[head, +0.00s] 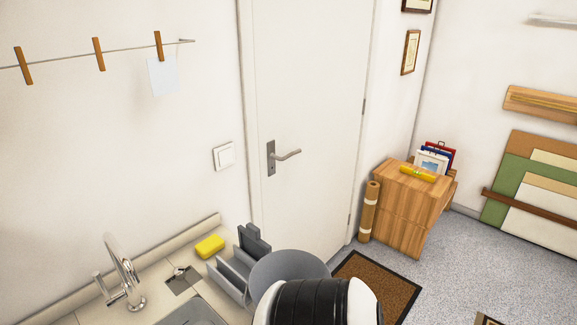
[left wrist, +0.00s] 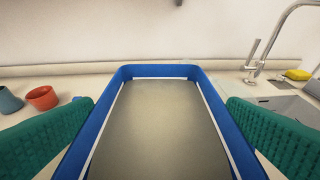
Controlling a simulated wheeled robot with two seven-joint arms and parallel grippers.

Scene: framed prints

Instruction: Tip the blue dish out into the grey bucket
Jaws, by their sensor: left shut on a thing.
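The blue dish (left wrist: 153,71) fills the middle of the left wrist view. It is rectangular, with a blue rim and a flat grey-brown surface inside. I cannot tell whether that surface is liquid or the bare floor of the dish. My left gripper (left wrist: 160,108) is shut on the dish, with a green textured finger at each side. The dish and this gripper do not show in the head view. I cannot make out the grey bucket for certain in either view. My right gripper is not in view.
A tap (head: 122,272) stands by the sink (head: 190,312) on the counter. A yellow sponge (head: 209,246) and a grey rack (head: 240,268) are beside it. A red pot (left wrist: 42,98) stands left of the dish.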

